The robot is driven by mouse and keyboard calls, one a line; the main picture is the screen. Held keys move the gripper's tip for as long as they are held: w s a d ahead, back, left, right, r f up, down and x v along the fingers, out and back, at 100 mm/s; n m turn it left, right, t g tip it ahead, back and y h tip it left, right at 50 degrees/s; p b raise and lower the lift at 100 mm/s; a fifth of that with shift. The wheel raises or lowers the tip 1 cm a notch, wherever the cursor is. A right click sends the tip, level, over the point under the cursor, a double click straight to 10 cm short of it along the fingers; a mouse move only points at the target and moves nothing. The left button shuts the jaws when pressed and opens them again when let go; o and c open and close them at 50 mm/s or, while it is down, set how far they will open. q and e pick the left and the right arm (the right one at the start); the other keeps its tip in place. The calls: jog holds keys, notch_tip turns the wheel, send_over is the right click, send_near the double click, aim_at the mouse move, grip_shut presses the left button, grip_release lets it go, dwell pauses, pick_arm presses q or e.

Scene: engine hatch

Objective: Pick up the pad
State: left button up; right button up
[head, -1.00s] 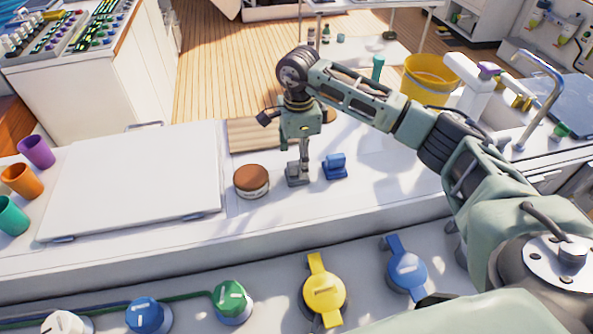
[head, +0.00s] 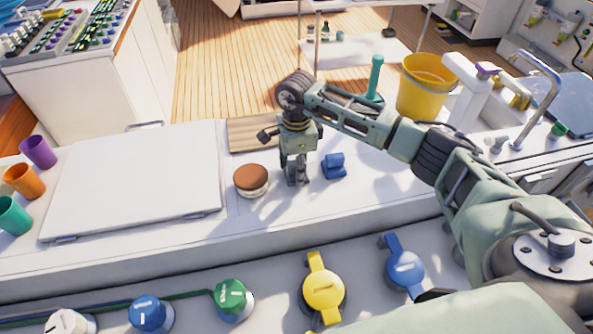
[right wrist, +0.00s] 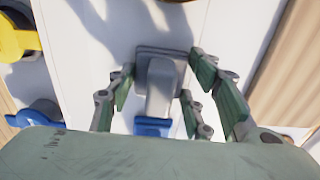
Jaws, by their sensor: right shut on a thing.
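A grey pad (right wrist: 165,62) with an upright grey handle stands on the white counter (head: 130,235) in the middle of the head view. My right gripper (head: 296,165) points down over it and is shut on it. In the right wrist view the fingers lie on both sides of its handle; the gripper body hides part of the scene below. I cannot tell whether the pad's base touches the counter. A similar blue block (head: 334,167) stands just to the right. My left gripper is not in view.
A round brown-topped jar (head: 251,178) is close to the gripper's left. A white hatch lid (head: 135,180) covers the counter further left, beside several cups. Yellow (head: 323,290) and blue (head: 405,270) knobs line the front panel. A yellow bucket (head: 425,90) stands behind my arm.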

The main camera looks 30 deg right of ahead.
jog(key=c, duration=0.4)
jog(key=shift+r, duration=0.45)
jog(key=r, duration=0.1)
jog(key=d+r+b, duration=0.1)
jog(key=r, duration=0.1)
jog(key=shift+s+r, duration=0.1)
jog(key=shift+r, duration=0.15)
jog(key=s+d+r+b, duration=0.2)
jog(key=s+d+r, duration=0.2)
jog(key=d, duration=0.5)
notch_tip(320, 180, up, 3)
jog(key=shift+s+d+f, duration=0.15)
jog(key=shift+d+f, duration=0.05)
jog(key=shift+d, duration=0.2)
